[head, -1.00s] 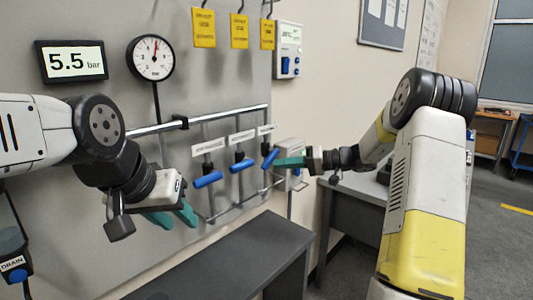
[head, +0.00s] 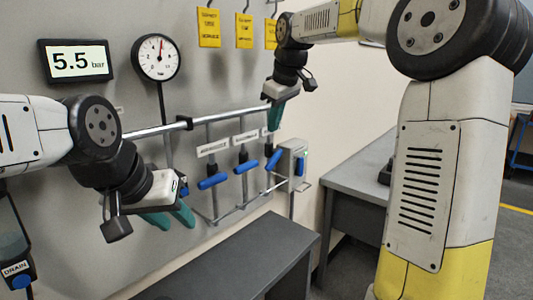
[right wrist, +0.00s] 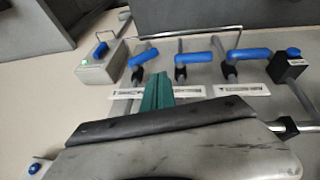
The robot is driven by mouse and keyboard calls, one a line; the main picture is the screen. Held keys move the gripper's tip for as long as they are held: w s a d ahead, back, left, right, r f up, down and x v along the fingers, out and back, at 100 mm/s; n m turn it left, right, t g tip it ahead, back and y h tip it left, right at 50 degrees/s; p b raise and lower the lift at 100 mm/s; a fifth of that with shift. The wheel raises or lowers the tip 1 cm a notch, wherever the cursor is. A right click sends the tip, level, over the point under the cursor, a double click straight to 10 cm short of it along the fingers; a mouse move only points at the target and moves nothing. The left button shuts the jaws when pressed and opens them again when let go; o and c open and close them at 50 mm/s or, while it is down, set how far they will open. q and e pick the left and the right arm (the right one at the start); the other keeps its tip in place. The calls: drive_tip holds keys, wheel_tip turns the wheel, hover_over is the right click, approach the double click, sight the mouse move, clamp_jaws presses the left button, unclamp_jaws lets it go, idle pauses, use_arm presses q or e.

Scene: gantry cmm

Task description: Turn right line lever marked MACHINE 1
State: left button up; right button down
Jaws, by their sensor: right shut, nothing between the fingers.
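Three blue line levers hang below a horizontal pipe: left (head: 212,181), middle (head: 246,167), right (head: 273,160). The right lever's handle is tilted more steeply than the other two. It is at the left of the row in the right wrist view (right wrist: 143,57). White labels sit above the levers; their print is too small to read. My right gripper (head: 274,116) points down in front of the pipe's right end, above the right lever and apart from it. Its teal fingers (right wrist: 157,92) are together and empty. My left gripper (head: 168,217) is open and empty, left of the levers.
A grey box (head: 293,166) stands close right of the right lever. A dark bench (head: 235,255) lies below the levers, and a grey desk (head: 355,175) to the right. A gauge (head: 156,57) and a 5.5 bar display (head: 74,61) are on the panel. Yellow tags hang above.

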hover_over(272, 167)
drive_tip(key=shift+s+f, duration=0.1)
drive_tip(key=shift+f, duration=5.65)
drive_tip(key=shift+s+a+f, duration=0.15)
drive_tip(key=shift+a+f, duration=0.05)
drive_tip(key=shift+f, duration=0.6)
drive_tip(key=shift+a+f+t+h, duration=0.1)
drive_tip(key=shift+f+t+h, duration=0.3)
drive_tip(key=shift+t+h, duration=0.25)
drive_tip(key=shift+w+d+f, duration=0.15)
drive_tip(key=shift+d+f, duration=0.05)
drive_tip(key=shift+f, duration=0.35)
drive_tip(key=shift+w+d+f, duration=0.1)
drive_tip(key=shift+d+f, duration=0.05)
drive_tip(key=shift+f, duration=0.5)
